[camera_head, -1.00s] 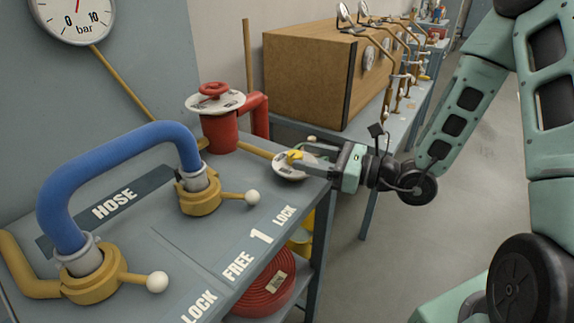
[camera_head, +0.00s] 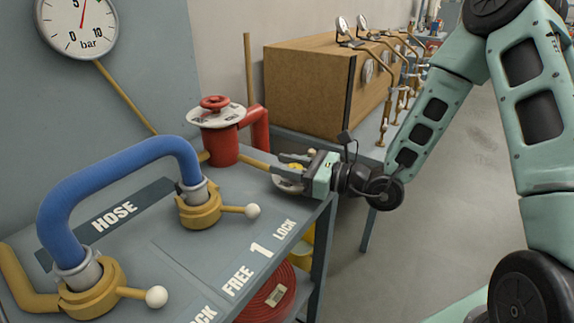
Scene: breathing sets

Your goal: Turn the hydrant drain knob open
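The drain knob is a small yellow handle (camera_head: 296,166) on a round white dial plate (camera_head: 288,185) at the right edge of the grey bench top. The plate sits at the end of a yellow pipe. My gripper (camera_head: 285,165) reaches in from the right, over the plate. Its two grey fingers are apart, one behind the other, with a bit of yellow showing between them. The fingers hide most of the knob and plate. I cannot tell whether they touch the knob or which way it points.
A red hydrant with a red handwheel (camera_head: 214,102) stands just behind left. A blue hose (camera_head: 115,180) joins two brass couplings with white-tipped levers on the bench (camera_head: 165,225). A gauge (camera_head: 76,27) hangs on the wall. A wooden box (camera_head: 308,85) stands behind my gripper.

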